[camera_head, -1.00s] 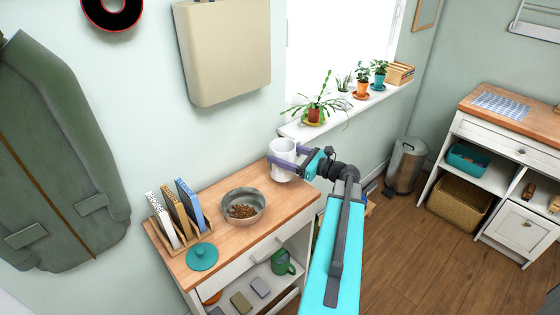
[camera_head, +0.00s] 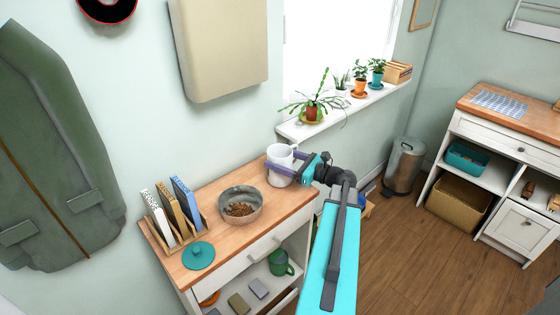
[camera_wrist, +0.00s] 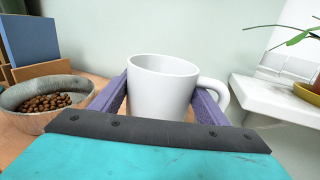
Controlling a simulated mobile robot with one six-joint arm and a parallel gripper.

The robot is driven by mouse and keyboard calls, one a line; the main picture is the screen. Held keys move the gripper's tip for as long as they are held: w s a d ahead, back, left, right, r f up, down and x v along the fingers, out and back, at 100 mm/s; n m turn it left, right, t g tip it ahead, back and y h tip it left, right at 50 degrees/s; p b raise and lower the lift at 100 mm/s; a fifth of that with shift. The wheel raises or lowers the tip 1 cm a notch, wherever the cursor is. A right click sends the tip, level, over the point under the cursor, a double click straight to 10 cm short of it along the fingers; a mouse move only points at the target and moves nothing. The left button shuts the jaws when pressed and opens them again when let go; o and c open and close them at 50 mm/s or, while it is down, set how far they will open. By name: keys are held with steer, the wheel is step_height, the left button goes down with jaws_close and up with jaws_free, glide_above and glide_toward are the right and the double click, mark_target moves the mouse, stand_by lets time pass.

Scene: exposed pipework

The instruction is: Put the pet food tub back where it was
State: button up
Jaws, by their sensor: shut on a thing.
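A white mug-like vessel with a handle (camera_head: 279,163) is at the back right end of the wooden cabinet top (camera_head: 215,220). My gripper (camera_head: 283,166) is shut on it, and the wrist view shows the purple fingers on either side of the white mug (camera_wrist: 160,92). It is upright with its open rim up; I cannot tell if its base touches the wood. No thing clearly marked as a pet food tub shows. A grey bowl (camera_head: 241,218) of brown kibble stands to its left, also in the wrist view (camera_wrist: 40,118). A teal lid (camera_head: 198,256) lies at the front left.
A rack with upright books (camera_head: 172,215) stands at the cabinet's left. A green mug (camera_head: 281,263) is on the shelf below. The windowsill (camera_head: 345,115) behind holds several potted plants. A bin (camera_head: 404,165) and another cabinet (camera_head: 500,150) stand right; open floor lies between.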

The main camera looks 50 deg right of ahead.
steer(key=shift+f, duration=0.15)
steer(key=o, duration=1.2)
steer(key=shift+o, duration=0.2)
steer(key=shift+s, duration=0.1)
steer(key=b+v, duration=0.2)
steer(key=v, duration=1)
